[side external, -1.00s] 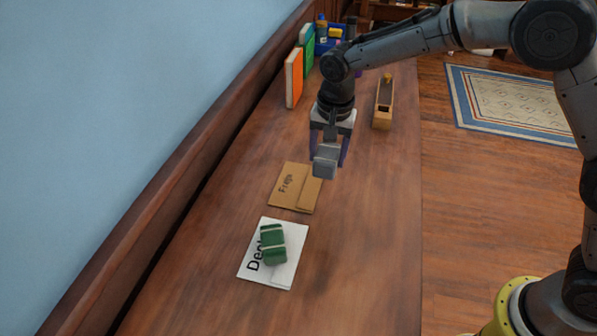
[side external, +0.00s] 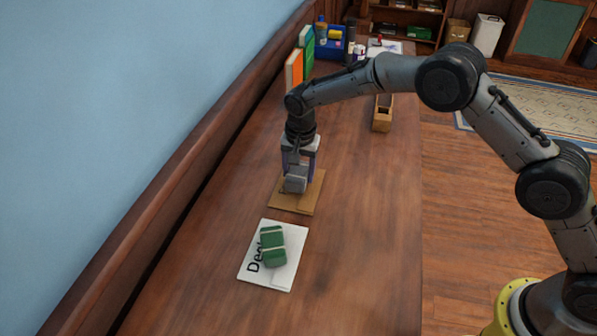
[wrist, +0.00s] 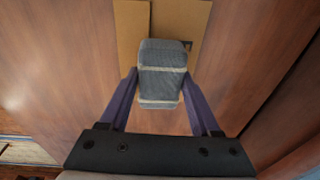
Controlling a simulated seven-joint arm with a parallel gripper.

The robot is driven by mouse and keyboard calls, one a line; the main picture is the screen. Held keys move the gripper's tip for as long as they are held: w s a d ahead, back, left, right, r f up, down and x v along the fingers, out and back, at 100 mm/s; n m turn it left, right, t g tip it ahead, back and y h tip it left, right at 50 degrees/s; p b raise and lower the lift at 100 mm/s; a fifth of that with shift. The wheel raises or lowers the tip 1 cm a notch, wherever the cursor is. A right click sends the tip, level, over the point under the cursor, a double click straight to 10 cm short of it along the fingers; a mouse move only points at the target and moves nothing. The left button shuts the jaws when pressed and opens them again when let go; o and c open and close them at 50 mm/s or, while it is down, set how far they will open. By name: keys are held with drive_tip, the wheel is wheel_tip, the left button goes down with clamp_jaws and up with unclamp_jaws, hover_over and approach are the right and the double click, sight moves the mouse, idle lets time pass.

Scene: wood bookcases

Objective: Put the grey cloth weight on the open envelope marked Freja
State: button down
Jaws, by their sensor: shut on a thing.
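The grey cloth weight (side external: 295,180) is held between the two fingers of my gripper (side external: 299,172). In the wrist view the grey weight (wrist: 161,75) shows two pale bands, with a purple finger of my gripper (wrist: 160,98) on each side. The brown envelope (side external: 310,201) lies on the desk directly under the weight. It also shows behind the weight in the wrist view (wrist: 131,30). Its name, Freja in the earlier frame, is now mostly hidden by the weight and gripper. I cannot tell whether the weight touches the envelope.
A white envelope (side external: 285,273) with partly covered lettering lies nearer, with a green weight (side external: 272,246) on it. Orange and green books (side external: 294,70) stand by the wall. A narrow wooden box (side external: 382,121) stands farther right. The desk's right side is clear.

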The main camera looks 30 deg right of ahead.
sight(301, 174)
drive_tip(key=shift+w+f, duration=0.1)
drive_tip(key=shift+f, duration=0.4)
drive_tip(key=shift+c, duration=0.5)
unclamp_jaws()
drive_tip(key=shift+f, duration=0.1)
wheel_tip(301, 174, up, 13)
drive_tip(key=s, duration=0.1)
drive_tip(key=shift+s+a, duration=0.2)
drive_tip(key=shift+s, duration=0.05)
